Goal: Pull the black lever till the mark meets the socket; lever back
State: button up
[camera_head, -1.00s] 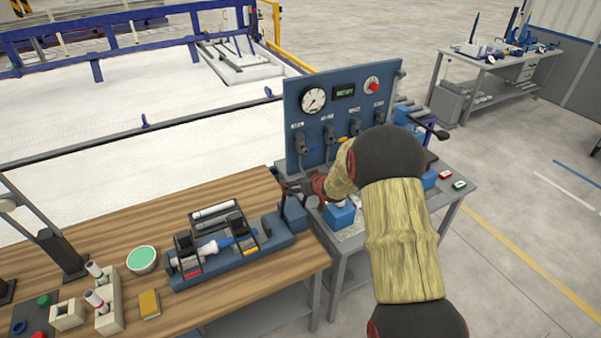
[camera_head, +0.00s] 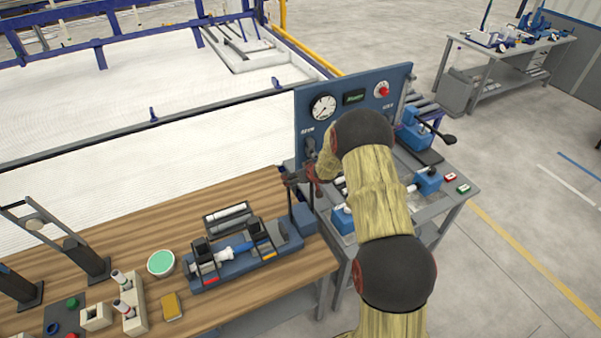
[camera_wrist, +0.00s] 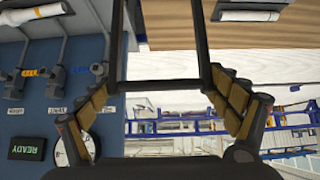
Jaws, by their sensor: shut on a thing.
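The blue pipe rig (camera_head: 245,262) lies on the wooden bench, with a white pipe (camera_head: 225,256) and a blue fitting (camera_head: 240,247) between black clamps. The black lever (camera_head: 292,200) rises from the blue block at the rig's right end. My gripper (camera_head: 297,178) is at the lever's top. In the wrist view my gripper (camera_wrist: 165,118) has its tan-padded fingers far apart, with the black lever's crossbar (camera_wrist: 160,93) spanning between them. It is shut on the lever handle. The mark and the socket edge are too small to judge.
A pipe tray (camera_head: 228,216), green-topped bowl (camera_head: 161,263), yellow block (camera_head: 172,306) and pale rack (camera_head: 133,308) are on the bench.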

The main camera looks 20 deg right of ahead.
jog(key=shift+w+r+p, duration=0.15)
jog(key=shift+w+p, duration=0.4)
jog(key=shift+w, duration=0.65)
jog(key=shift+w+r, duration=0.1)
jog(key=o, duration=1.3)
jog(key=shift+w, duration=0.1)
jog(key=shift+o, duration=0.9)
jog(key=shift+f, duration=0.25)
jog(key=shift+s, duration=0.2)
jog(key=v, duration=1.2)
jog(key=shift+a, duration=0.1)
